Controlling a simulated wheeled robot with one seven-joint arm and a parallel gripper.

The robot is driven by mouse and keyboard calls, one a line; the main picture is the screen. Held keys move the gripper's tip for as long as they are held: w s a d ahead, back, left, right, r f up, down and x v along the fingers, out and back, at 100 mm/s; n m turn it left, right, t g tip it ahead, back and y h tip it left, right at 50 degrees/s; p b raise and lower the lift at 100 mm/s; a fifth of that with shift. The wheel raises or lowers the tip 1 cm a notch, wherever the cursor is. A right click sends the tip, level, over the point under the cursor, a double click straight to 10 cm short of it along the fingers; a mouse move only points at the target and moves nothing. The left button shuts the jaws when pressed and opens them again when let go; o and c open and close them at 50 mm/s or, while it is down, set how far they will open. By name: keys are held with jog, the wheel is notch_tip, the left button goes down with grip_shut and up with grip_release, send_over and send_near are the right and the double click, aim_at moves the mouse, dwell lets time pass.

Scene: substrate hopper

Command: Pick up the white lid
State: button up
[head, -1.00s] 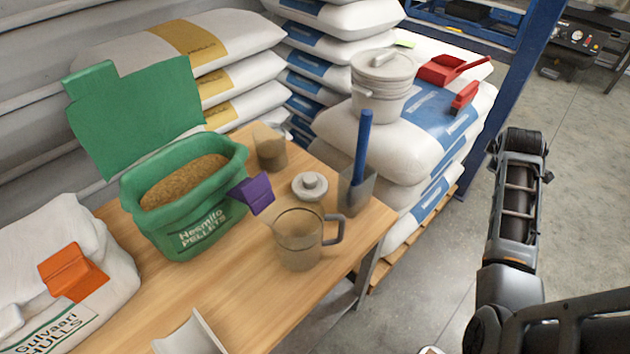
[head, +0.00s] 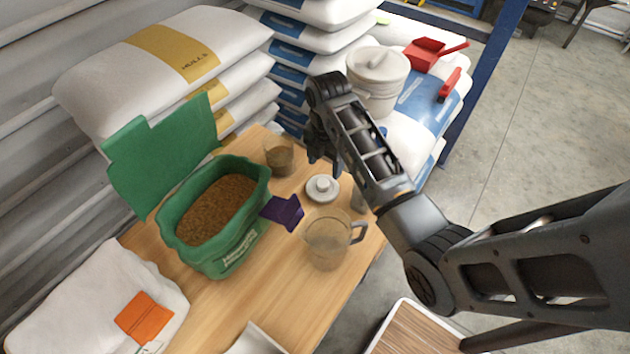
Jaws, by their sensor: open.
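The white lid (head: 323,188) is a small round disc with a knob on top. It lies flat on the wooden table, between the purple scoop and the metal scoop. My gripper (head: 318,155) points down just above and behind the lid, apart from it as far as I can see. It is open, though its fingers look small and dark here and are partly hidden by my arm. A larger white bucket (head: 376,85) with its own lid stands on the sacks behind my arm.
A clear jug (head: 328,242) stands in front of the lid. A purple scoop (head: 284,212) lies to its left and a brown-filled cup (head: 279,156) behind-left. A metal scoop (head: 358,199) is close on the right, mostly hidden. The green pellet bag (head: 178,232) stands further left.

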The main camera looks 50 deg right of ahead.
aim_at(323, 183)
jog(key=f, duration=0.7)
jog(key=shift+w+f, duration=0.25)
jog(key=shift+w, duration=0.05)
jog(key=shift+c, duration=0.2)
jog(key=c, duration=1.1)
